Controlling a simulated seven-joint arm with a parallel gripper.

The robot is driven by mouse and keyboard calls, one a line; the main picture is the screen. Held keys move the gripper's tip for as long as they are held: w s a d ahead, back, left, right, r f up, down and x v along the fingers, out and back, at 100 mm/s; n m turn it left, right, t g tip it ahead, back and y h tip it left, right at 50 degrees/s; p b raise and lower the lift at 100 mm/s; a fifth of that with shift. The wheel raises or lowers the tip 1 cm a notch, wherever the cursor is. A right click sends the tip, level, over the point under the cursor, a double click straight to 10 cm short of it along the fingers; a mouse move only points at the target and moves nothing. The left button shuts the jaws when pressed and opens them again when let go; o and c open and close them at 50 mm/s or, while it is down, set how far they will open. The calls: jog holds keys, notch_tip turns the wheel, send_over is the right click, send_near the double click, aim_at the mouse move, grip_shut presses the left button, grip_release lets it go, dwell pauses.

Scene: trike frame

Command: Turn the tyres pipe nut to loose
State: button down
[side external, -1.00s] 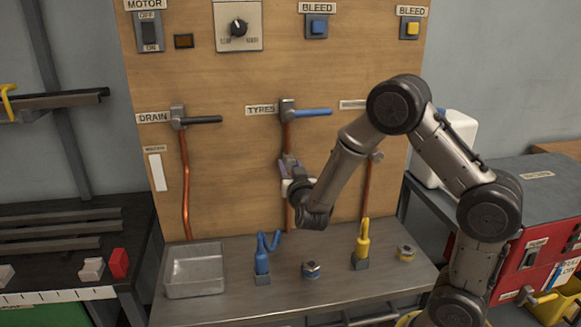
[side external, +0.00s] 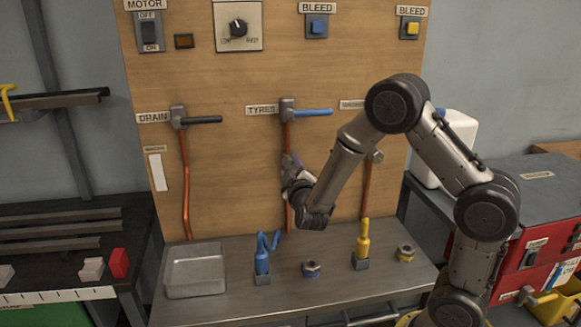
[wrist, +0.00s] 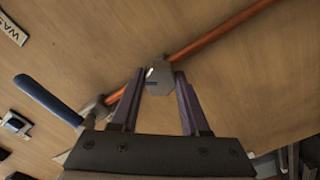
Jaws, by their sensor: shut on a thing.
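The tyres pipe nut (wrist: 158,76) is a grey hex fitting on the copper pipe, seen in the wrist view between my fingertips. My gripper (wrist: 161,82) is shut on it, with a dark purple finger on each side. In the side view my gripper (side external: 289,162) is at the middle pipe, below the TYRES label (side external: 262,110), and mostly hides the nut. The copper tyres pipe (side external: 289,135) runs down the board from a valve with a blue handle (side external: 313,112).
The drain pipe (side external: 185,180) stands left, and another copper pipe with a nut (side external: 376,156) stands right.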

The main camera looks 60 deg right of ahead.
jog(key=n, duration=0.4)
jog(key=shift+n, duration=1.9)
jog(key=shift+c, duration=1.9)
grip_release()
jog(key=v, duration=1.4)
